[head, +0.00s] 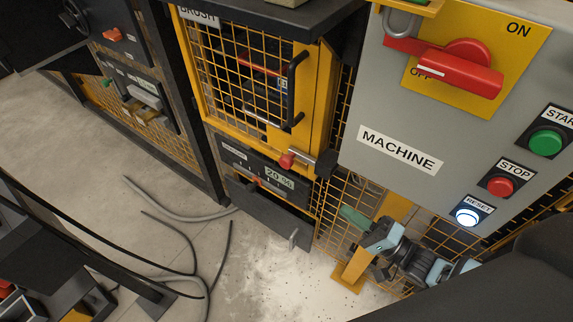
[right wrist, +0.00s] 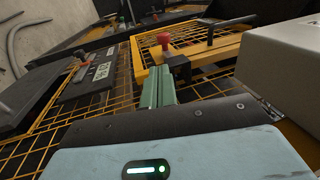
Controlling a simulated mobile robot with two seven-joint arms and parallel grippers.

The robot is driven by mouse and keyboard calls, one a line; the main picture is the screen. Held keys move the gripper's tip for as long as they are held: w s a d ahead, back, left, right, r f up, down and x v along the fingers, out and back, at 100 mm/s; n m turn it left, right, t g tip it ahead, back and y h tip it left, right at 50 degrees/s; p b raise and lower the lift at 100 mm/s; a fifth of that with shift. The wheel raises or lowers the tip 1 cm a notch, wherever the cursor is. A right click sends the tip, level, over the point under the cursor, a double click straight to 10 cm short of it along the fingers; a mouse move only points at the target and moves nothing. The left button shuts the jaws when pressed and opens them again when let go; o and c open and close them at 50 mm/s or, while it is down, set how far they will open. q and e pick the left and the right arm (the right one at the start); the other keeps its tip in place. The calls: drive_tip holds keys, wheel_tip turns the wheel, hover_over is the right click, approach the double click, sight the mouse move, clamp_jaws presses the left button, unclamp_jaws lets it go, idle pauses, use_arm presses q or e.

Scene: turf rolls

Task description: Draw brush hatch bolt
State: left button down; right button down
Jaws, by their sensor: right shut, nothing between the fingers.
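The brush hatch (head: 205,100) is a yellow-framed mesh door under a BRUSH label, with a black bar handle. It looks closed. Its bolt (head: 300,161) is a silver rod with a red knob (head: 287,160), low on the hatch frame, its right end close to a black block (head: 326,163). In the right wrist view the red knob (right wrist: 163,39) and black block (right wrist: 179,66) show just beyond my fingers. My right gripper (head: 350,215), with green fingers, is shut and empty, below and right of the bolt, apart from it. My left gripper is not seen.
A grey control box (head: 390,115) with a red switch, START, STOP and RESET buttons hangs close above my right arm. Below the hatch are a 20 % display (head: 279,182) and a dark panel (head: 265,212). Loose hoses (head: 180,214) lie on the dusty floor to the left.

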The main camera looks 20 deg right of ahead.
drive_tip(key=w, duration=0.1)
drive_tip(key=p, duration=0.1)
approach(285, 164)
drive_tip(key=w, duration=0.1)
drive_tip(key=w+a, duration=0.1)
drive_tip(key=w, duration=0.1)
drive_tip(key=w+a, duration=0.1)
drive_tip(key=shift+w+a+r, duration=0.15)
drive_tip(key=shift+w+r, duration=0.15)
drive_tip(key=shift+w, duration=0.05)
drive_tip(key=shift+w+a, duration=0.15)
idle(0.4)
drive_tip(key=w+a+b, duration=0.1)
drive_tip(key=w+a, duration=0.1)
drive_tip(key=w, duration=0.1)
drive_tip(key=shift+a+f+b, duration=0.1)
drive_tip(key=shift+a+b, duration=0.1)
drive_tip(key=shift+b, duration=0.15)
drive_tip(key=shift+w+a, duration=0.2)
drive_tip(key=shift+w, duration=0.25)
drive_tip(key=shift+r, duration=0.25)
